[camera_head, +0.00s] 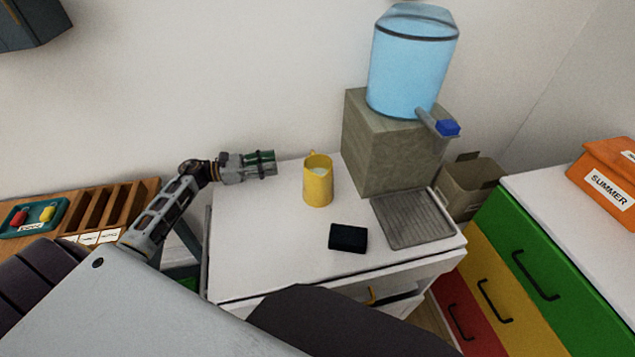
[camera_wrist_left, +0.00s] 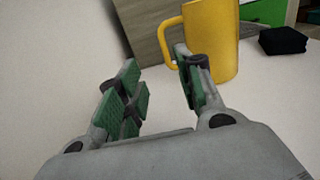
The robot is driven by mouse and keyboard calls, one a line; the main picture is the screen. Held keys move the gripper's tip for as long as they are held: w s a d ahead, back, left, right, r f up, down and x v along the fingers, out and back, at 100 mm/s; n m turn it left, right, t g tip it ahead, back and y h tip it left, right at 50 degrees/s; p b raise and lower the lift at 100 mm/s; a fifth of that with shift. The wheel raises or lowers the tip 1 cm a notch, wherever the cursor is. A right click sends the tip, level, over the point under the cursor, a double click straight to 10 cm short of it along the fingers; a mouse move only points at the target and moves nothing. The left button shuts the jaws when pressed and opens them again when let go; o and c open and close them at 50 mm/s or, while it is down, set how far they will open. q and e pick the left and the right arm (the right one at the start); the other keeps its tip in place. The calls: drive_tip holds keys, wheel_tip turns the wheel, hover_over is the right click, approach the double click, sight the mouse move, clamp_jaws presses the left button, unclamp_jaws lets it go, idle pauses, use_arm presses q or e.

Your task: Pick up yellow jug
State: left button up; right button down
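The yellow jug (camera_head: 318,182) stands upright on the white cabinet top (camera_head: 260,235), near its middle. Its handle is at the back, toward the wall. My left gripper (camera_head: 272,163) is to the left of the jug, level above the top, with its fingers pointing right. In the left wrist view the gripper (camera_wrist_left: 155,85) is open with empty space between its green-padded fingers. There the jug (camera_wrist_left: 212,40) is beyond the right finger, its handle close to that finger; contact cannot be told. My right gripper is not in view.
A black box (camera_head: 348,237) lies in front of the jug. A grey ridged tray (camera_head: 412,218) and a block (camera_head: 395,145) bearing a blue water dispenser (camera_head: 413,60) are to the right. A wooden rack (camera_head: 115,205) is at the left.

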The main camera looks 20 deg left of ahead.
use_arm(q)
drive_tip(key=x, duration=0.5)
drive_tip(key=shift+w+d, duration=0.15)
drive_tip(key=shift+d, duration=0.05)
drive_tip(key=shift+w+d+p, duration=0.25)
drive_tip(key=shift+d+p, duration=0.05)
drive_tip(key=shift+d, duration=0.15)
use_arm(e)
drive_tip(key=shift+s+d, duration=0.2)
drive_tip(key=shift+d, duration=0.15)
